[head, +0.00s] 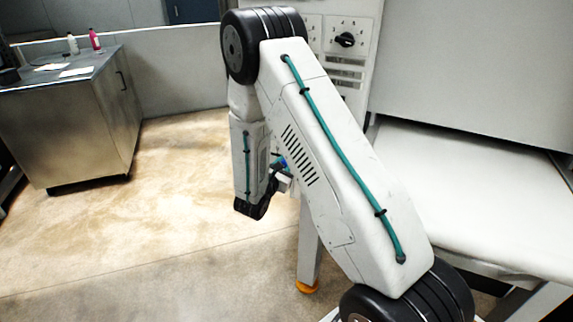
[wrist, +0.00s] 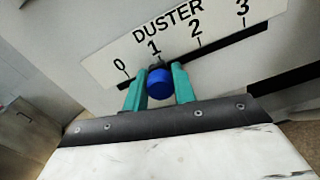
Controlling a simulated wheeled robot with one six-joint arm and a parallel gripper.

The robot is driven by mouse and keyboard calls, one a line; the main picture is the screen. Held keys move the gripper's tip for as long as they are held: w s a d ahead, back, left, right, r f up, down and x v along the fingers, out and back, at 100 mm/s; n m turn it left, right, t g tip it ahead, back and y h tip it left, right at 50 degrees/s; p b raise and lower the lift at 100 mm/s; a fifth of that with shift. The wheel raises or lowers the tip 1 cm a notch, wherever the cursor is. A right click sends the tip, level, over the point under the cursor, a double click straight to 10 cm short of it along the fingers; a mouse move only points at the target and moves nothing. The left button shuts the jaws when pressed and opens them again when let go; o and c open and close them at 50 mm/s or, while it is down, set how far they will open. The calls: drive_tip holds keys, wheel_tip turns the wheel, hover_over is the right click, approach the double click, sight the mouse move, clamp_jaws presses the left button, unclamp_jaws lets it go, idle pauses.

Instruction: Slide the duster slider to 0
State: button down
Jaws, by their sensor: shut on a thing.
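The duster slider's blue knob (wrist: 160,83) shows in the wrist view, in front of a black slot (wrist: 235,46). Above the slot is a white DUSTER scale plate (wrist: 180,38) marked 0 to 3. The knob stands just below the 1 mark, to the right of the 0 mark. My gripper (wrist: 160,88) is shut on the knob, with one teal finger on each side. The slot directly behind the knob and fingers is hidden. In the head view my arm hides the scale and most of the gripper.
In the head view, a white machine panel with a black rotary dial (head: 345,40) stands behind my arm. A broad white machine table (head: 450,190) lies to the right. A metal cabinet (head: 70,120) with bottles on top stands at left. The floor between is clear.

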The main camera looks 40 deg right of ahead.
sight(276, 154)
drive_tip(key=w+a, duration=0.1)
drive_tip(key=w, duration=0.1)
drive_tip(key=w+a, duration=0.1)
drive_tip(key=w, duration=0.1)
drive_tip(key=shift+w+a, duration=0.1)
drive_tip(key=shift+a, duration=0.05)
drive_tip(key=c, duration=1.1)
unclamp_jaws()
drive_tip(key=shift+w+a, duration=0.1)
drive_tip(key=shift+w, duration=0.05)
drive_tip(key=shift+c, duration=0.2)
drive_tip(key=v, duration=0.7)
drive_tip(key=shift+s+a, duration=0.3)
